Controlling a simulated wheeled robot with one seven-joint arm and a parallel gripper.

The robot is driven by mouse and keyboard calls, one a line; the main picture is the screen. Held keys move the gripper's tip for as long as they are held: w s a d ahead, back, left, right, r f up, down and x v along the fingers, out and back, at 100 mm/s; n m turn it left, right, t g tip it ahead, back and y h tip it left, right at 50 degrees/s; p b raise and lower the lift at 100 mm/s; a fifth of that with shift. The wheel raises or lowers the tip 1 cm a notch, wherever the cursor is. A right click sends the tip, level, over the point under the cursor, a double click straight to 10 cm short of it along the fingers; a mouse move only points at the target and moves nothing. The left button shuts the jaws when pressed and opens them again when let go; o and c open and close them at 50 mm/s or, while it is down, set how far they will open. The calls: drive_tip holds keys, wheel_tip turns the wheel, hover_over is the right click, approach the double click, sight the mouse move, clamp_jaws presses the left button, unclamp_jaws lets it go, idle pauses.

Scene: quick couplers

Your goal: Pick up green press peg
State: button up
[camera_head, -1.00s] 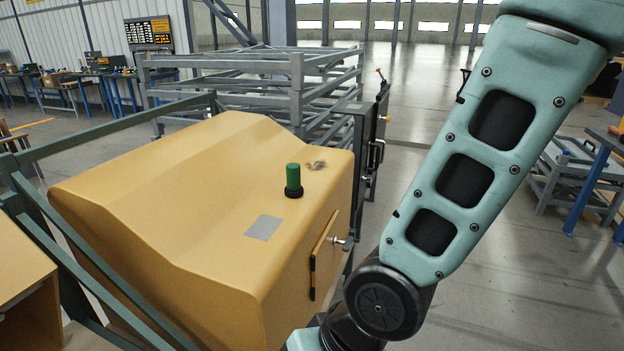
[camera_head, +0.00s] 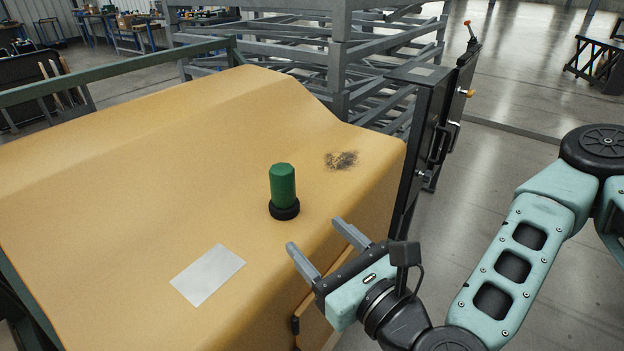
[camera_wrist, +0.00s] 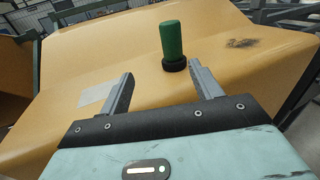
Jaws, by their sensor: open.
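The green press peg (camera_head: 283,186) stands upright in a black ring-shaped base (camera_head: 284,209) on the yellow housing's top. My gripper (camera_head: 320,240) is open and empty, to the right of and nearer than the peg, with its fingers pointing toward it. The fingers do not touch the peg. In the wrist view the peg (camera_wrist: 171,40) stands beyond the open fingers (camera_wrist: 160,85), a little right of the middle between them.
The yellow housing (camera_head: 150,190) carries a grey plate (camera_head: 208,273) and a dark smudge (camera_head: 341,160). A dark upright panel (camera_head: 418,140) stands at its right edge. A grey metal rack (camera_head: 340,60) stands behind. The surface around the peg is clear.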

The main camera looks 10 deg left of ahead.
sight(287, 189)
drive_tip(key=shift+m+t, duration=0.3)
drive_tip(key=shift+m, duration=0.2)
drive_tip(key=x, duration=0.8)
drive_tip(key=w+d+x, duration=0.1)
drive_tip(key=x, duration=0.3)
drive_tip(key=shift+w+f+p, duration=0.1)
drive_tip(key=shift+w+p, duration=0.1)
drive_tip(key=shift+p, duration=0.15)
drive_tip(key=shift+r+p+x, duration=0.2)
drive_tip(key=shift+p+x, duration=0.25)
drive_tip(key=shift+x, duration=2.25)
drive_tip(key=shift+w+d, duration=0.15)
drive_tip(key=shift+d, duration=0.05)
drive_tip(key=shift+c, duration=0.3)
drive_tip(key=c, duration=1.1)
